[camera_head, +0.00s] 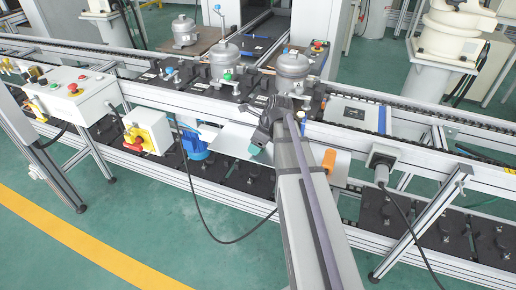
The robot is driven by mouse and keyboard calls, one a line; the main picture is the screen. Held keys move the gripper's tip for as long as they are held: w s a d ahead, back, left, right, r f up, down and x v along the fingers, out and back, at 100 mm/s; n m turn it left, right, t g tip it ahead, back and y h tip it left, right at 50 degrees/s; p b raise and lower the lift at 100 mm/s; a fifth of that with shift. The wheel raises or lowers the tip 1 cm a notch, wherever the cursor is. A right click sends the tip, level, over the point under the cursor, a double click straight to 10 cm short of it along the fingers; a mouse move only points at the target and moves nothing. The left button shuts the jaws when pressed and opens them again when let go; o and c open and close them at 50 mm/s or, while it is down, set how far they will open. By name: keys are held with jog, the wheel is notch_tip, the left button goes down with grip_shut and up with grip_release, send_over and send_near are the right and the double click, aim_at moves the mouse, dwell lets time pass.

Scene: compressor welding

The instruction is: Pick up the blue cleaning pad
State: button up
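A small teal-blue piece (254,149), which looks like the cleaning pad, shows on or just above a pale flat plate (229,139) on the near side of the conveyor. My gripper (262,136) is dark and points down at this piece, right at its upper edge in the picture. My own arm and gripper hide part of the plate. The fingers are too small and dark to show whether they are open, or whether they touch the piece.
An orange object (328,160) is at the plate's right end. A blue motor-like part (194,147) is to its left. Silver compressors (293,66) stand on the conveyor behind.

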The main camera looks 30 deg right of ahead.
jog(key=c, duration=0.9)
jog(key=shift+r, duration=0.1)
notch_tip(320, 180, up, 10)
jog(key=p, duration=1)
jog(key=shift+r, duration=0.1)
jog(key=shift+f, duration=0.2)
